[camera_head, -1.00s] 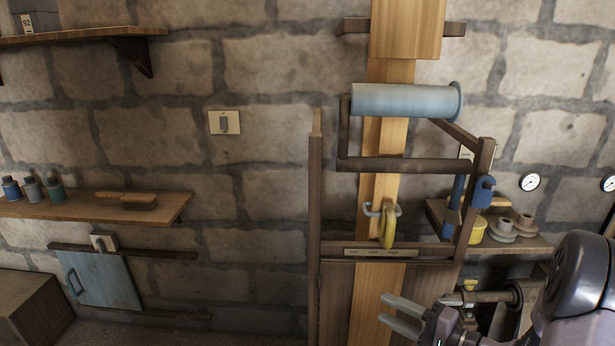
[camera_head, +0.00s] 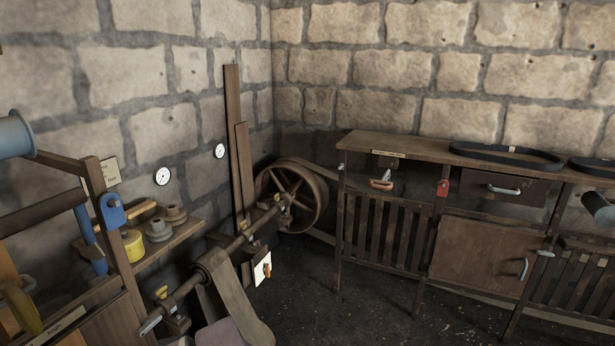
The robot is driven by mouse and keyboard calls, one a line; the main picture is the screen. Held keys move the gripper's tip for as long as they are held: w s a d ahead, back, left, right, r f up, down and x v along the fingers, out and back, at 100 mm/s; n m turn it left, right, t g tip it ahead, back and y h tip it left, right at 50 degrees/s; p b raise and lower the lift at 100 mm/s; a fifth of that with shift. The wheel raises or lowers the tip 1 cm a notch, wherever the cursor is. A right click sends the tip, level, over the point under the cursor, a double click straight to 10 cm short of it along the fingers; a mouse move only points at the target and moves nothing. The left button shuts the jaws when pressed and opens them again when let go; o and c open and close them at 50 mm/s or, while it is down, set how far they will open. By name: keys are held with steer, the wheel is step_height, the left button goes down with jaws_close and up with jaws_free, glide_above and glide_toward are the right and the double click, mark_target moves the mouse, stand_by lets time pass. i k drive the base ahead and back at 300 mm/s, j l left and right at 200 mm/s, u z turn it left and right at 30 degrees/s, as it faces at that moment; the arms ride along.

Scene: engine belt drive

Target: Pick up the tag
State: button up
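Which item is the tag is not certain. A small red tag-like piece (camera_head: 443,187) is on the front of the wooden bench, between the slatted part and the drawer. A blue tag-like piece (camera_head: 112,210) is on the upright of the wooden frame at the left. A white card with an orange part (camera_head: 262,268) is low by the belt drive, beyond the shaft. My gripper is not in view now, so its state does not show.
The wooden bench (camera_head: 400,146) runs along the right wall with a black belt (camera_head: 505,155) on top. A large spoked wheel (camera_head: 292,195) stands in the corner. A shaft (camera_head: 185,289) with a drooping belt (camera_head: 228,285) fills the lower left. Dark floor (camera_head: 330,310) is open in the middle.

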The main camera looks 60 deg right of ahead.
mark_target(441, 191)
steer(key=z, duration=2.85)
